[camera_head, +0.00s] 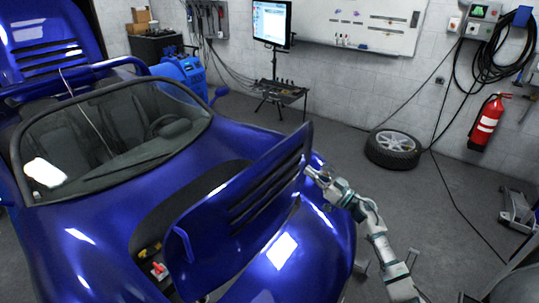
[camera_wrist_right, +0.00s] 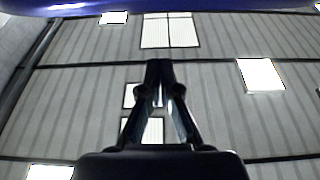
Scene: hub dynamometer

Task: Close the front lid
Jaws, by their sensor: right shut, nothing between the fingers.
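The front lid (camera_head: 245,200) of the blue car stands raised and tilted over the front opening in the head view. It has dark slots along its upper part. My right gripper (camera_head: 312,174) is at the lid's right edge, on the side toward the wall; I cannot tell whether it touches. In the right wrist view the right gripper (camera_wrist_right: 160,75) points up toward the ceiling, its fingers together with nothing between them. A blue surface (camera_wrist_right: 160,6) crosses the top of that view. My left gripper is not in view.
The windscreen (camera_head: 115,135) and cabin lie behind the opening. A red item (camera_head: 159,270) sits inside the opening. A loose wheel (camera_head: 393,149), a fire extinguisher (camera_head: 487,122) and a monitor stand (camera_head: 274,65) are near the wall. Grey floor right of the car is mostly clear.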

